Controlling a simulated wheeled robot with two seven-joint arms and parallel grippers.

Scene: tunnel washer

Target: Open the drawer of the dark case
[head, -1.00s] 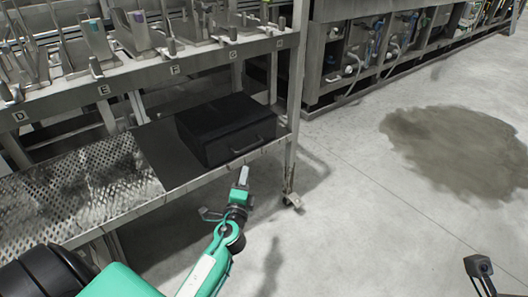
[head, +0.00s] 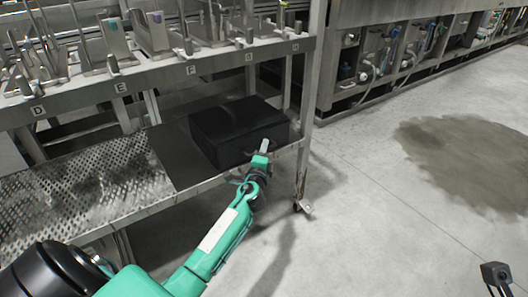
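The dark case (head: 232,121) is a black box on a dark mat on the lower shelf of the metal rack, at its right end. Its drawer front faces me. My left gripper (head: 264,147) is in front of that drawer front and covers the handle area, so I cannot tell whether it touches the handle. Its fingers are small and partly hidden, and their opening is unclear.
The perforated lower shelf (head: 80,195) runs left of the dark mat (head: 178,155). A rack post (head: 306,110) with a caster stands just right of the case. The upper shelf holds upright metal parts above it. The concrete floor (head: 370,230) to the right is clear, with a dark stain.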

